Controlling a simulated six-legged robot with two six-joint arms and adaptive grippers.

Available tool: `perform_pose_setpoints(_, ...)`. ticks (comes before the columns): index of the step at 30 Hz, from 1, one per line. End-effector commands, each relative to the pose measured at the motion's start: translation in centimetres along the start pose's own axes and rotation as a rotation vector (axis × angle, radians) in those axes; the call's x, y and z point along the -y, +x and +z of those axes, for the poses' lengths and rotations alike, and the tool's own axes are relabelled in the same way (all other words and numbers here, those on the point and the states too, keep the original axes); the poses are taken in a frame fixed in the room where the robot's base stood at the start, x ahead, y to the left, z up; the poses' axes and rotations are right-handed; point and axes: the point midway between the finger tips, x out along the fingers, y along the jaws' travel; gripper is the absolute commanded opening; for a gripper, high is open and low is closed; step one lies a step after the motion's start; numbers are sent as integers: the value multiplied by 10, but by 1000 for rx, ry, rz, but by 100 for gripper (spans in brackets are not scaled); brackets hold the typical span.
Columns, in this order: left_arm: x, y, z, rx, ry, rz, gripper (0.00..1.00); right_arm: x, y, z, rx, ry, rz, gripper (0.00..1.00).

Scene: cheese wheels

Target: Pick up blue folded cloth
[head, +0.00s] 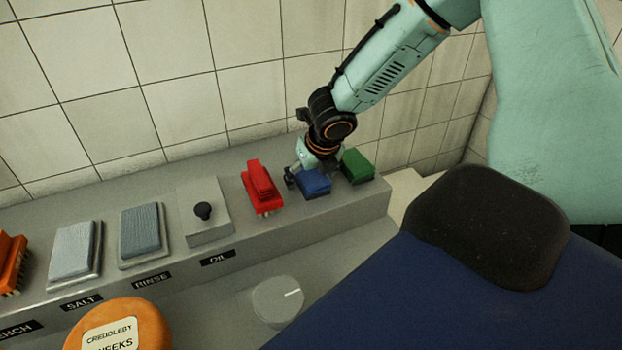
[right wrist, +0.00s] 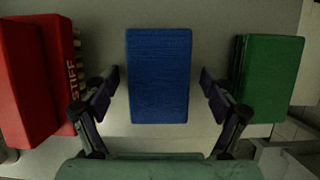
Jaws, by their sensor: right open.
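The blue folded cloth (head: 314,184) lies on the grey ledge between a red brush and a green folded cloth. In the right wrist view the blue cloth (right wrist: 159,75) sits upright in the picture, between the two fingers. My right gripper (head: 312,176) is over the blue cloth, and its open fingers (right wrist: 160,92) stand apart on either side of it with a gap to each edge. In the head view the gripper hides part of the cloth's far side. My left gripper is not in view.
The red brush (head: 262,188) stands close on the left, and the green folded cloth (head: 357,165) close on the right. Farther left on the grey ledge (head: 330,210) are a box with a black knob (head: 203,211) and two pads. A tiled wall rises behind.

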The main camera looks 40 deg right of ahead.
Motion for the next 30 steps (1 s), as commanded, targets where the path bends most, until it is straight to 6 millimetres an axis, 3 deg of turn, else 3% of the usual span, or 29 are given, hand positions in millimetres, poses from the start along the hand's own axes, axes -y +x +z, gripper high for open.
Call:
perform_pose_setpoints(4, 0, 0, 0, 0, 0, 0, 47, 0, 0, 0, 0, -1, 0, 83)
perform_pose_setpoints(22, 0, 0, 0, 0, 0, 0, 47, 0, 0, 0, 0, 0, 0, 32)
perform_pose_setpoints(30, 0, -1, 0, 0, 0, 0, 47, 0, -3, 1, 0, 0, 0, 31)
